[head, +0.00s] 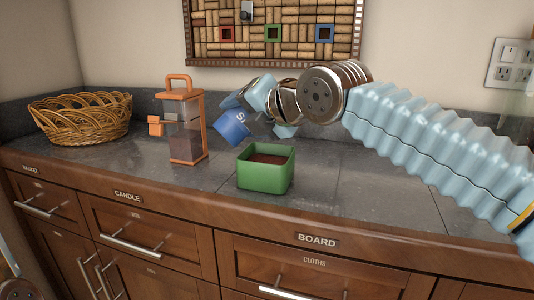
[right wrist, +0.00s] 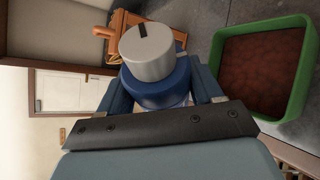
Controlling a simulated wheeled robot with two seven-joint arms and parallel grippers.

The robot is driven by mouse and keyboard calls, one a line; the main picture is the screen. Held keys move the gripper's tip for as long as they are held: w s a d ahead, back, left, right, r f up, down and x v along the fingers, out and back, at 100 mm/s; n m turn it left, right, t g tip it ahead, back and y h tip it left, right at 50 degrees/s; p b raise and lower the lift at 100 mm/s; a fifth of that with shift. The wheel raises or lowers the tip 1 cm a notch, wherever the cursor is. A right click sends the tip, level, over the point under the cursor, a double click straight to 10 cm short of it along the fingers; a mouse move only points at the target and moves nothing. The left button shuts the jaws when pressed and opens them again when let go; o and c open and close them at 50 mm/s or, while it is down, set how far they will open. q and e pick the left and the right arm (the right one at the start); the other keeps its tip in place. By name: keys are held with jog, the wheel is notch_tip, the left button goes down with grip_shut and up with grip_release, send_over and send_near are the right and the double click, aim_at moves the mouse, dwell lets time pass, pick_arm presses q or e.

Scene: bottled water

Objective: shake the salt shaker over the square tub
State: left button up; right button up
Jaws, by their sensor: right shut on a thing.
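The salt shaker (head: 232,127) is blue with pale lettering, partly covered by the fingers. My right gripper (head: 247,112) is shut on it and holds it tilted above the counter. It appears up and to the left of the tub in the head view. In the right wrist view, the shaker's light grey cap (right wrist: 150,50) and blue body (right wrist: 160,88) show between the fingers. The green square tub (head: 264,180) stands on the counter with reddish-brown contents; it also shows in the right wrist view (right wrist: 305,75). No grains are visible falling.
An orange-framed clear container with a handle (head: 187,130) stands left of the tub, near the shaker. A wicker basket (head: 80,117) sits at the far left. The counter (head: 345,185) is clear right of the tub. A cork board (head: 275,30) hangs behind.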

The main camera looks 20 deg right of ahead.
jog(key=shift+a+f+m+y+b, duration=0.15)
jog(key=shift+f+m+y+b, duration=0.3)
jog(key=shift+m+b, duration=0.35)
jog(key=shift+a+f+m+y+b, duration=0.1)
jog(key=shift+f+m+y+b, duration=0.2)
jog(key=shift+m+y+b, duration=0.45)
dwell(4.2)
jog(key=shift+s+a+f+m+b, duration=0.1)
jog(key=shift+a+f+m+b, duration=0.25)
jog(key=shift+b, duration=1.1)
dwell(0.8)
